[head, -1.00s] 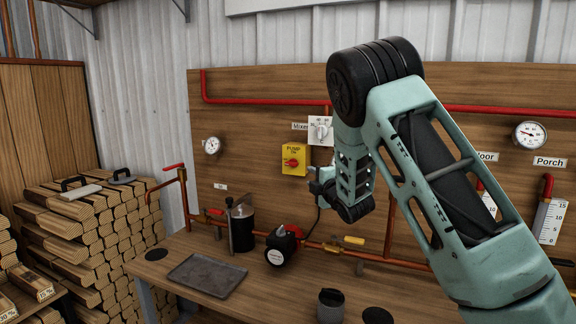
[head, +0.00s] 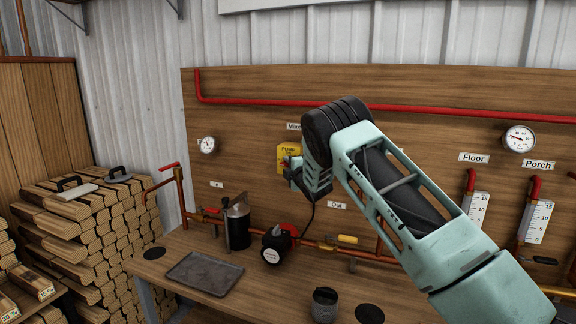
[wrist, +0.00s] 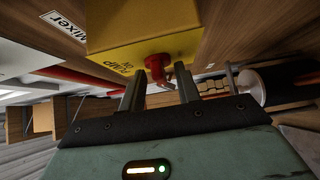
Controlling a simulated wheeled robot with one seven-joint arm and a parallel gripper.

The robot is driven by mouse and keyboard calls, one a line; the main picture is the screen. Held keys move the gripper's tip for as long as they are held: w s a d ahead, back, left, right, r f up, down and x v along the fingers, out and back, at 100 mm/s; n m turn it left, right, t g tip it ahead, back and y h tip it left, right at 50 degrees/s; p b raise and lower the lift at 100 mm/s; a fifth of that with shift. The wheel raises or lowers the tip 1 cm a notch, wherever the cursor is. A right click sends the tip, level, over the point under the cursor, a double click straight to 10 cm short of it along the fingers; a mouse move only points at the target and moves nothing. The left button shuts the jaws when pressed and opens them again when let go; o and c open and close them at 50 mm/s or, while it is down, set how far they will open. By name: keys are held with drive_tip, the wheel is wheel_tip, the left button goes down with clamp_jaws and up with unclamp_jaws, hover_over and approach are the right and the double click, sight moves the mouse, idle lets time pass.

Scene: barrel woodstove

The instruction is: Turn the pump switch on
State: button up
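The yellow pump box (head: 284,157) is on the wooden panel, its right part hidden behind my arm in the head view. In the wrist view the box (wrist: 125,42) fills the upper middle, with its PUMP lettering upside down. Its red switch knob (wrist: 155,66) sticks out from the box. My gripper (wrist: 160,75) is open, with one finger on each side of the knob's picture position. The fingertips are close to the box. I cannot tell whether they touch the knob. In the head view my gripper (head: 294,172) is just in front of the box, partly hidden by my wrist.
A red pipe (head: 260,101) runs above the box. A black pump (head: 273,246), a dark canister (head: 237,222), a tray (head: 205,272) and a cup (head: 324,304) stand on the bench below. Gauges (head: 519,139) and valves are to the right.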

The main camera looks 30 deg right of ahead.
drive_tip(key=c, duration=0.6)
drive_tip(key=shift+f, duration=0.1)
drive_tip(key=shift+b, duration=0.4)
drive_tip(key=shift+w+a+f+m+g+h+b, duration=0.1)
drive_tip(key=shift+w+f+m+g+h+b, duration=0.1)
drive_tip(key=shift+m+h+b, duration=3.7)
drive_tip(key=shift+w+a+f+m+g+h+b, duration=0.15)
drive_tip(key=shift+m+h+b, duration=2.2)
drive_tip(key=shift+m+b, duration=3)
drive_tip(key=shift+w+a+f+m+g+h+b, duration=0.15)
drive_tip(key=shift+f+m+h+b, duration=0.1)
drive_tip(key=shift+m+h+b, duration=4.15)
drive_tip(key=shift+d+g+y+b, duration=0.1)
drive_tip(key=shift+g+y+b, duration=0.2)
drive_tip(key=shift+y+b, duration=0.6)
